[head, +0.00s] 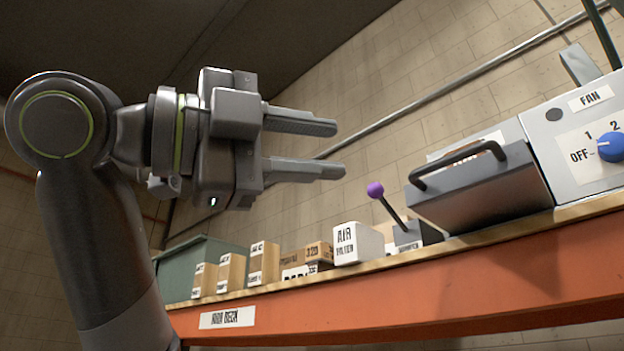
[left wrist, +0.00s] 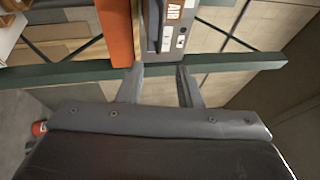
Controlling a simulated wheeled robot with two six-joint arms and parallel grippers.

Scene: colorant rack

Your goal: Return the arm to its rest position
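My left gripper (head: 335,150) is raised in front of the rack, above the level of the shelf. Its two fingers are spread apart with nothing between them. The fingers also show apart in the left wrist view (left wrist: 158,72), below a green rack bar. My left arm (head: 100,220) comes up from the lower left in the head view. My right gripper is in neither view.
An orange shelf beam (head: 420,290) carries several wooden blocks (head: 232,272), a white AIR block (head: 357,243), a purple-knobbed lever (head: 376,190), a dark box with a handle (head: 490,190) and a FAN panel (head: 580,140). A green bin (head: 185,263) stands behind the blocks.

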